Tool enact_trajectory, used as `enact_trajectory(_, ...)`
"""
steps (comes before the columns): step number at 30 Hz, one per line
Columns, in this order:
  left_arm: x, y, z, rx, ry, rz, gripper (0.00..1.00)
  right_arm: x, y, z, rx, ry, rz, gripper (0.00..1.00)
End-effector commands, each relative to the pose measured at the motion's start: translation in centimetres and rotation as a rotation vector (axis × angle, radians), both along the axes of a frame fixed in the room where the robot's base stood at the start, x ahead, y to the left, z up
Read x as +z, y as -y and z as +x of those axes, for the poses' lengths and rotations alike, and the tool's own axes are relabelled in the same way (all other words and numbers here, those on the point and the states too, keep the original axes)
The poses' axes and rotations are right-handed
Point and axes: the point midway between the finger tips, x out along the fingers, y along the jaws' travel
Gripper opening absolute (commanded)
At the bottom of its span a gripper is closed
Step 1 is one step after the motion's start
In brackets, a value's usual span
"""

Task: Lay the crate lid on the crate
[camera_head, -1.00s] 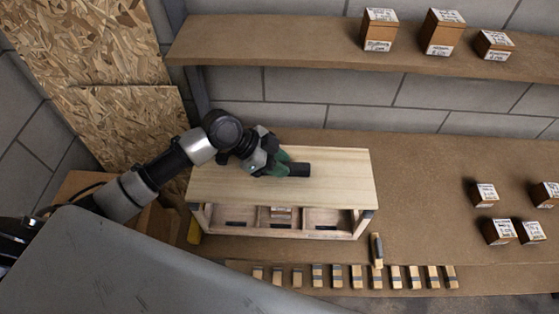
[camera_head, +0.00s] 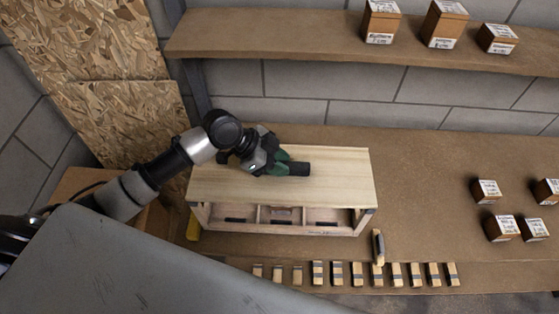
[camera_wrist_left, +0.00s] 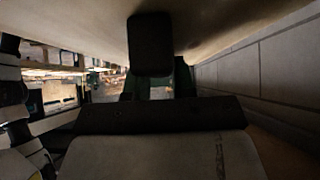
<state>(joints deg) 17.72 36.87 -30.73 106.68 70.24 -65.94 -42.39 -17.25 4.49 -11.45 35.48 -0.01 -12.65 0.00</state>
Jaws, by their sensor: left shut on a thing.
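The crate lid (camera_head: 230,188) is a flat pale wooden board, roughly level over the crate. The crate (camera_head: 290,230) is a wooden box on the bench, with compartments showing below the lid's front edge. The lid hides its rear part, and I cannot tell whether the two touch everywhere. My left gripper (camera_head: 296,169) is shut on the lid near the middle of its top; the grip itself is hard to see. In the left wrist view, dark gripper parts (camera_wrist_left: 152,45) fill the middle in front of a pale surface. My right gripper is not in view.
Several small wooden blocks (camera_head: 337,273) line the bench's front edge, one upright block (camera_head: 378,246) near the crate's right corner. Labelled brown boxes stand at right (camera_head: 486,191) and on the shelf (camera_head: 381,22) above.

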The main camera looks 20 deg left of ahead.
Motion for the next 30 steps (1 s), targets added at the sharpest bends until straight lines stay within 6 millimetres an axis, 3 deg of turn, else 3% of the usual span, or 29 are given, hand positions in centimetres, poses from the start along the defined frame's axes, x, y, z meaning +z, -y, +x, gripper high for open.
enact_trajectory(4, -0.2, 0.0, 0.0, 0.000, 0.002, -0.002, 0.00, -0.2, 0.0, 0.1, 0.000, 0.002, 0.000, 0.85)
enact_trajectory(5, -0.2, 0.0, 0.0, 0.000, 0.002, -0.002, 0.27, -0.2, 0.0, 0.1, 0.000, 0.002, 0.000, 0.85)
enact_trajectory(11, -0.2, 0.0, 0.0, 0.000, 0.002, -0.001, 0.55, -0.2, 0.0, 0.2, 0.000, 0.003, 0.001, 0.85)
enact_trajectory(22, 0.1, -0.7, -0.2, -0.001, 0.000, 0.003, 0.55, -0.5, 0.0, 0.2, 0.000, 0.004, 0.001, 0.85)
enact_trajectory(30, 3.6, -4.1, -1.2, -0.001, 0.005, 0.006, 0.55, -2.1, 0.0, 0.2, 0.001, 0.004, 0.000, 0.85)
